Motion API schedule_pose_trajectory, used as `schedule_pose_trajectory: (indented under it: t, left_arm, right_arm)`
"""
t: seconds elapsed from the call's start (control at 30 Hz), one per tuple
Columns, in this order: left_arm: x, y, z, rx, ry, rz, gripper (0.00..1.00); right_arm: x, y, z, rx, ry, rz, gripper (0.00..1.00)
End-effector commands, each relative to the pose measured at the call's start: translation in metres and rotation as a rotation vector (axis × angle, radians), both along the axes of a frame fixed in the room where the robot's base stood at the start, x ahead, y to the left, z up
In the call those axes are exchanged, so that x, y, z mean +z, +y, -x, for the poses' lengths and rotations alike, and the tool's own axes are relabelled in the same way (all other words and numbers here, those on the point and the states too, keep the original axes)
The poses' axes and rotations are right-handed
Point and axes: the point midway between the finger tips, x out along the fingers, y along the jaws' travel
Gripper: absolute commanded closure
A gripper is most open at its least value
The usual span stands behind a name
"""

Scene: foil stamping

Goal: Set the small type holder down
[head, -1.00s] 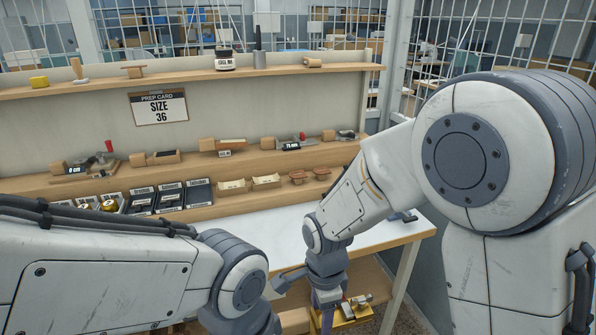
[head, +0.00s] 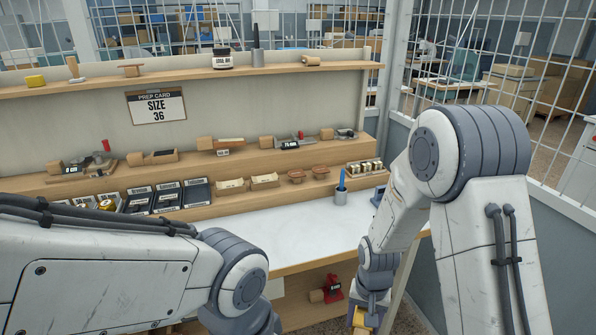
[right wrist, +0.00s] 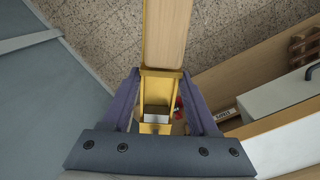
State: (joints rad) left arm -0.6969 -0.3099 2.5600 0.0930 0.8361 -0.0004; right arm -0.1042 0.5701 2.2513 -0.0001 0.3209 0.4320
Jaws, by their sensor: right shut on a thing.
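A brass type holder with a pale wooden handle (right wrist: 165,35) is in my right gripper (right wrist: 160,103). In the right wrist view the two fingers stand on either side of its yellow metal body (right wrist: 155,128). A light block sits inside the body. In the head view only a yellow part of the holder (head: 360,319) shows, at the bottom edge under my right wrist.
The white bench top (head: 300,236) has a wide clear area. A cup with a blue tool (head: 341,194) stands near its right end. Wood-handled tools and black boxes (head: 168,196) line the stepped shelves. A red tool (head: 332,288) is on the lower shelf. A card (head: 157,106) reads SIZE 36.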

Motion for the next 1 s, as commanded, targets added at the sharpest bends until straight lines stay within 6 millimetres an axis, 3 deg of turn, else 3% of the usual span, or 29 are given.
schedule_pose_trajectory:
  t: [0.1,0.3,1.0]
  left_arm:
    - [0.000,0.000,0.000,0.000,0.000,0.000,0.50]
    - [0.000,0.000,0.000,0.000,0.000,0.000,0.50]
    - [0.000,0.000,0.000,0.000,0.000,0.000,0.50]
  right_arm:
    - [-0.014,-0.018,0.000,0.142,0.002,-0.001,1.00]
    - [-0.026,-0.034,0.001,0.294,-0.001,0.000,1.00]
    - [-0.028,-0.036,0.001,0.328,-0.002,0.000,1.00]
